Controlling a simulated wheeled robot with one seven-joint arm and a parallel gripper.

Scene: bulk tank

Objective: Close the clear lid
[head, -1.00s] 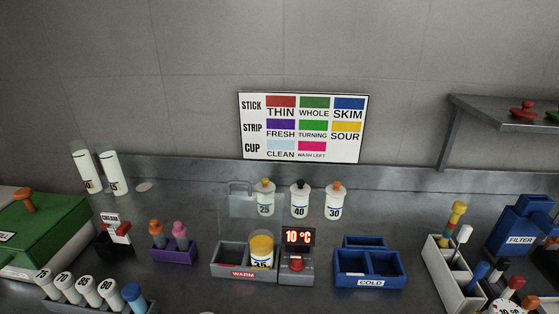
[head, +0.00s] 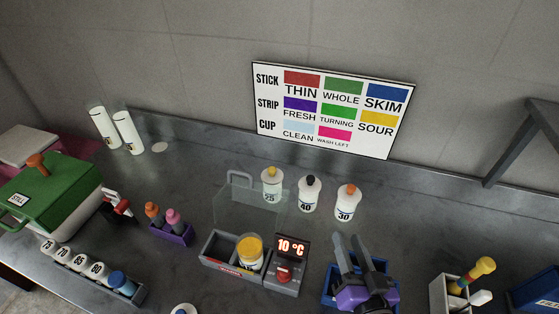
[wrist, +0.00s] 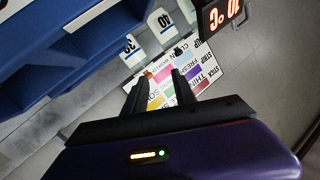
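The clear lid (head: 231,203) is a see-through panel with a grey handle (head: 239,178) at its top. In the head view it stands raised at the back of the grey warm box (head: 220,245). The box is uncovered and has two compartments. A white jar with a yellow top (head: 249,250) stands in its right one. My gripper (head: 350,241) is over the blue cold box, right of the lid and apart from it. In the wrist view my gripper (wrist: 156,88) has its two dark fingers spread, with nothing between them. The lid is not clear in the wrist view.
A display reading 10 °C (head: 291,247) adjoins the warm box on the right. Bottles 25 (head: 272,186), 40 (head: 309,197) and 30 (head: 346,205) stand behind. The blue cold box (head: 329,289) is under my gripper. A purple holder (head: 172,234) stands left, with bare counter between.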

